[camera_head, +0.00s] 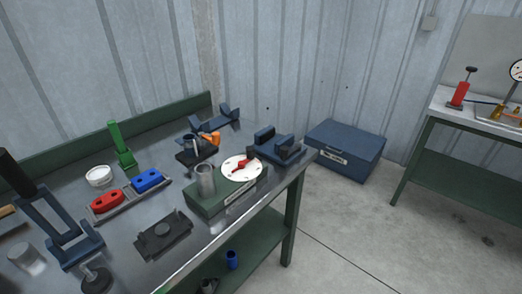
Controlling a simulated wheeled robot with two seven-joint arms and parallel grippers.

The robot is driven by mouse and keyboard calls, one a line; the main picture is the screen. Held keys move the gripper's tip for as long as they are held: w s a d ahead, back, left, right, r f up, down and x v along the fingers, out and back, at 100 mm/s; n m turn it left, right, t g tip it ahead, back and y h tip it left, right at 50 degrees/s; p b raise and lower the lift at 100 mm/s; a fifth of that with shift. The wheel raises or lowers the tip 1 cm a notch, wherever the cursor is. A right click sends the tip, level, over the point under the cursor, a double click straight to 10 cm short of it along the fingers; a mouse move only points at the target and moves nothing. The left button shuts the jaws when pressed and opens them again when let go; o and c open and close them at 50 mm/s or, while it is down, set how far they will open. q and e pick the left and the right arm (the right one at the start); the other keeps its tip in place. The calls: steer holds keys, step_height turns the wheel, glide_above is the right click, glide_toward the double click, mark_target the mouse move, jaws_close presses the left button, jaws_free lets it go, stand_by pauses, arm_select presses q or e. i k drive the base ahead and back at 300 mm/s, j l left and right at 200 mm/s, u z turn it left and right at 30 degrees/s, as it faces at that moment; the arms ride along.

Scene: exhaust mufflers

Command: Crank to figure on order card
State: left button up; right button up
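A round white dial (242,168) with dark marks lies on top of a green box (213,203) near the front edge of the workbench. A red pointer or crank (239,165) lies across the dial, with a dark knob-like part at its upper right. The dial's figures are too small to read. A pale label (240,192) is on the box's front face; its writing cannot be read. I cannot tell whether it is the order card. A grey metal cylinder (206,180) stands at the box's left end. Neither of my grippers is clearly in view.
The steel workbench (200,240) also holds red (107,201) and blue (148,180) blocks, a dark flat fixture (163,234), a blue lever frame (62,222) and dark blue cradles (279,146). A blue case (345,149) sits on the floor. A second bench (455,118) stands right.

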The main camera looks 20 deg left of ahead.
mark_target(248, 156)
steer(key=u, duration=3.75)
steer(key=z, duration=2.85)
steer(key=i+l+u, duration=0.15)
steer(key=l, duration=0.15)
steer(key=i+l+u, duration=0.15)
steer(key=l, duration=0.15)
